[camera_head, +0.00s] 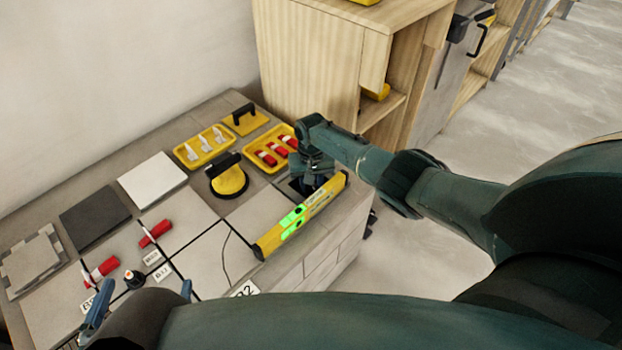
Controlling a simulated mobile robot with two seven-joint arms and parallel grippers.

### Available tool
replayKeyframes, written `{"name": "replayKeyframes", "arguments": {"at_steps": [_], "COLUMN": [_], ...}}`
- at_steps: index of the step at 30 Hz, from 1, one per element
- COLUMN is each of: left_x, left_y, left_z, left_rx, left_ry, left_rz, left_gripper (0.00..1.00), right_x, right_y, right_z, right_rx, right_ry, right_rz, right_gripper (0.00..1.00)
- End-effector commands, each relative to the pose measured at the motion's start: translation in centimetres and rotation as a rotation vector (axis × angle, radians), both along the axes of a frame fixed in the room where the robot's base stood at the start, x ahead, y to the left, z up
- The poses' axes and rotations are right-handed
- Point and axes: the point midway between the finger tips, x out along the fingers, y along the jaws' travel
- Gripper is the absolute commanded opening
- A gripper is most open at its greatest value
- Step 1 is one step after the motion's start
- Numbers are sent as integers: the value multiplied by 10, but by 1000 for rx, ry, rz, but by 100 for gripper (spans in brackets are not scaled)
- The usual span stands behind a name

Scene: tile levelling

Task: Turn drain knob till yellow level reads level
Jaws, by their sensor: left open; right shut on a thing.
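The yellow level (272,238) lies across the tiles near the table's right edge, with a lit green display on it. My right gripper (312,188) points down just behind the far part of the level, over a dark square patch in the tile. It is shut on the drain knob, which is mostly hidden by the gripper and the level. My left gripper (142,296) is at the bottom left, its blue fingers spread apart and empty.
A yellow-based suction lifter (230,182) stands left of the level. Yellow trays (205,150) and a trowel (245,122) lie at the back. Red-handled pieces (155,233), loose tiles (152,180) and labels lie on the left. A wooden cabinet (310,60) stands behind.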

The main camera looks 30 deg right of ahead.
Motion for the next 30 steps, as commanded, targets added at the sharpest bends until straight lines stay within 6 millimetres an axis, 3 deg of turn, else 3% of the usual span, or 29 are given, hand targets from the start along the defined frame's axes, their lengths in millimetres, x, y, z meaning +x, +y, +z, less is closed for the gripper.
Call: {"name": "replayKeyframes", "arguments": {"at_steps": [19,20,21,23,30], "left_x": [-1,-1,-1,-1,-1], "left_y": [1,1,1,1,1], "left_z": [-1,-1,-1,-1,1], "left_rx": [1,1,1,1,1], "left_ry": [25,25,25,24,23], "left_rz": [2,2,2,2,2], "left_gripper": [94,94,94,94,94], "right_x": [1,1,1,1,1], "right_y": [0,0,0,0,-1], "right_z": [1,1,1,1,2], "right_rx": [0,0,0,0,-1], "right_ry": [-4,-4,-4,-4,-2], "right_rz": [-51,-51,-50,-50,-50], "right_gripper": [7,32,35,39,39]}}
